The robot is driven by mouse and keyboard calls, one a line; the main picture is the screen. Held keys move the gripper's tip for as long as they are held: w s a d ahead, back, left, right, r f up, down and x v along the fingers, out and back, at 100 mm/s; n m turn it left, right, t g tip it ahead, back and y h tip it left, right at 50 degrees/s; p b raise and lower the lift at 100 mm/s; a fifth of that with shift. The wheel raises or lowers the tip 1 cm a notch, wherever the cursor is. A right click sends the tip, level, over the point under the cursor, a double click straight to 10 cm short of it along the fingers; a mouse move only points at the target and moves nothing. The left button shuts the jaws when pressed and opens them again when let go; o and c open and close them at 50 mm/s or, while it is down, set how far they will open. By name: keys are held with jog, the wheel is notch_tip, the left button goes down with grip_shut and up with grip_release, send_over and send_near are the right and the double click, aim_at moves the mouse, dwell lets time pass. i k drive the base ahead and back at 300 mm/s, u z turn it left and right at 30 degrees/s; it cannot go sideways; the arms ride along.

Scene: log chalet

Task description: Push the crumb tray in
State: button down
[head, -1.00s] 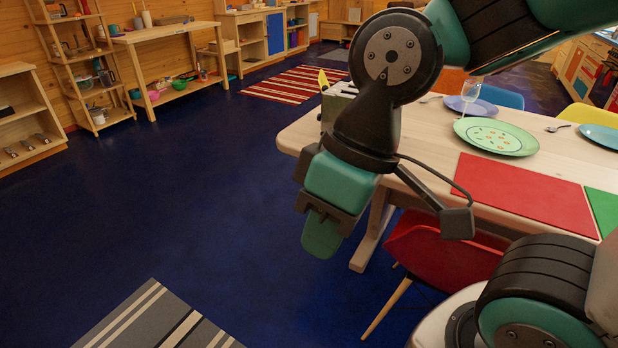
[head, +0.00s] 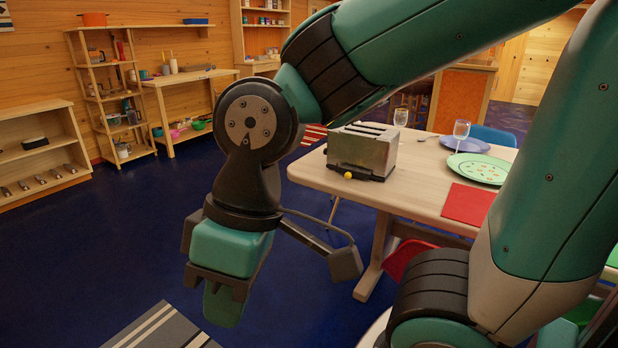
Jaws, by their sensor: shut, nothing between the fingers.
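A silver toaster (head: 362,150) with dark slots on top stands at the near left end of the wooden table (head: 425,185). A dark strip, which looks like the crumb tray (head: 372,177), sticks out along the toaster's bottom edge on the side facing me. A small yellow knob (head: 348,175) shows at that edge. How far the tray is out is hard to tell. My gripper (head: 222,305) hangs pointing down over the floor, left of the table and well apart from the toaster. Its fingers are shut and empty.
Green plate (head: 478,168), purple plate (head: 464,144), glasses and a red mat (head: 467,204) lie right of the toaster. A red chair (head: 400,258) stands at the table's near side. Blue floor (head: 120,230) left of the table is clear; shelves line the wall.

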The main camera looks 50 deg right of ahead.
aim_at(348, 173)
jog(key=u, duration=0.15)
jog(key=i, duration=0.75)
jog(key=z, duration=0.45)
jog(key=i, duration=0.5)
jog(key=z, duration=0.9)
jog(key=i, duration=0.3)
jog(key=z, duration=0.35)
